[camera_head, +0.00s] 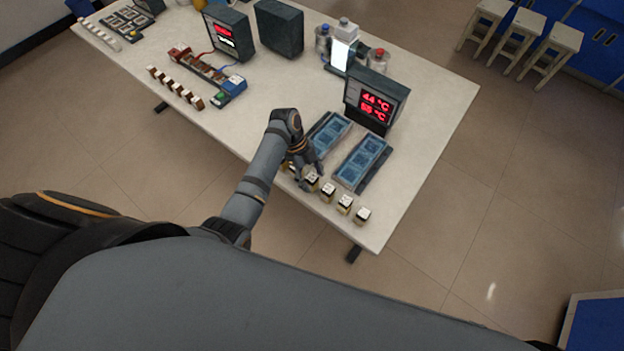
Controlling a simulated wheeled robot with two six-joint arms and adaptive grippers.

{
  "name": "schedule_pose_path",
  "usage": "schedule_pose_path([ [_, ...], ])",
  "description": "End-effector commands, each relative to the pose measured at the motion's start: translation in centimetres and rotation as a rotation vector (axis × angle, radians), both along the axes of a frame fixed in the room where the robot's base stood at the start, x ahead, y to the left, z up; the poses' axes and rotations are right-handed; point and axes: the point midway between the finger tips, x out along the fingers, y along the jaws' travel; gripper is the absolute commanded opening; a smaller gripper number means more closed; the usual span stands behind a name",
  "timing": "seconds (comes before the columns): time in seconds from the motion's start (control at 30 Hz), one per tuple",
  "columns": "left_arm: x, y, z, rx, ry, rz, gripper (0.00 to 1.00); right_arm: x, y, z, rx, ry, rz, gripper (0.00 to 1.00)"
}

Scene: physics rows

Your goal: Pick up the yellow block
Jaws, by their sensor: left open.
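A row of small blocks with white tops and brownish-yellow or dark sides stands along the near edge of the table (430,130). One block (311,181) is right at my left gripper, and others stand to its right, such as one block (327,191) and the end block (362,215). I cannot tell which one is the yellow block. My left gripper (306,169) is open and points down at the left part of the row. It partly hides the blocks there. Whether it touches one is too small to tell. My right gripper is not in view.
Two blue trays (328,135) (361,162) lie just behind the row, with a temperature display (375,99) behind them. A second row of blocks (175,88), a red and blue device (208,74) and bottles (344,32) stand farther back. The table's right end is clear.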

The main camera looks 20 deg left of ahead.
Motion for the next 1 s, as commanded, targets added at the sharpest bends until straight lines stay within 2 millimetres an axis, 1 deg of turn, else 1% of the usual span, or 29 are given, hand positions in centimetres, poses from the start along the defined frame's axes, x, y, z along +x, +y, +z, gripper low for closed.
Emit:
schedule_pose_path([
  [0.2,-0.01,-0.06,-0.28,0.0,-0.002,-0.001,0.58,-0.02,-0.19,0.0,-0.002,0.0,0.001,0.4],
  [0.23,-0.01,-0.06,-0.28,0.001,-0.001,0.0,0.57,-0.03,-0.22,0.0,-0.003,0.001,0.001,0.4],
  [0.6,-0.01,-0.05,-0.24,0.001,-0.001,0.0,0.07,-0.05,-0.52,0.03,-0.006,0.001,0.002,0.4],
  [0.67,-0.01,-0.05,-0.23,0.001,-0.001,0.0,0.0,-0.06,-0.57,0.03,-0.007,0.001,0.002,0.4],
  [0.87,0.01,-0.05,-0.19,0.001,-0.001,0.0,0.0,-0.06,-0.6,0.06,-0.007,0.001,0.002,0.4],
  [1.0,0.13,-0.11,0.38,0.0,-0.002,0.004,0.0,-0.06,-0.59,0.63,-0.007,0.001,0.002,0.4],
])
